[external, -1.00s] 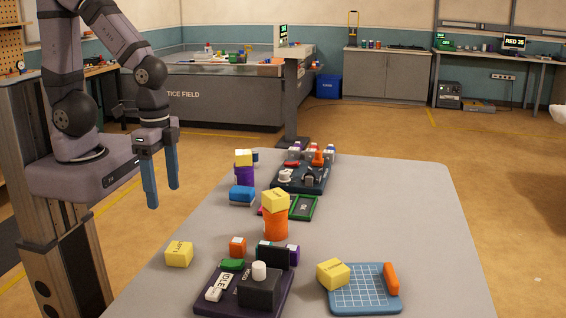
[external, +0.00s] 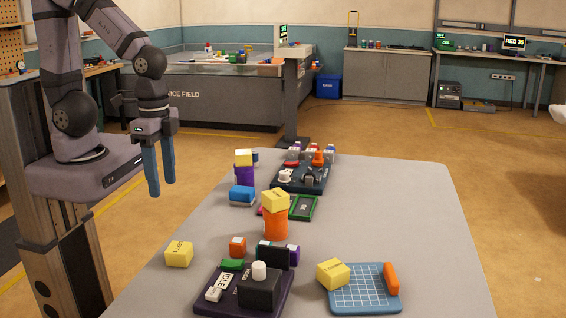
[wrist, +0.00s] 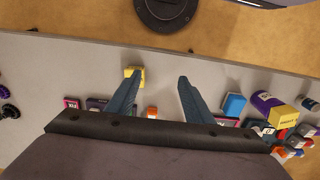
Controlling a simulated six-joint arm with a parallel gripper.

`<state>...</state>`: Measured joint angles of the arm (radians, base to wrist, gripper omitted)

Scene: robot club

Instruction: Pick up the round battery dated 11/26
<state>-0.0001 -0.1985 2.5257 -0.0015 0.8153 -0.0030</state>
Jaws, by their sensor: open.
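No date is readable, so I cannot tell which item is the round battery dated 11/26. Upright round pieces on the table are an orange cylinder (external: 276,224) with a yellow block (external: 275,201) on top, and a purple cylinder (external: 244,176) with a yellow block (external: 244,157) on top. The purple cylinder also shows at the right of the wrist view (wrist: 264,101). My gripper (external: 161,187) is open and empty, raised left of the table. In the wrist view its fingers (wrist: 160,80) point toward the table, with a yellow cube (wrist: 133,74) by the left fingertip.
The grey table (external: 400,220) is clear along its right side. A dark device (external: 245,292) and a blue gridded tray (external: 348,290) stand near the front.

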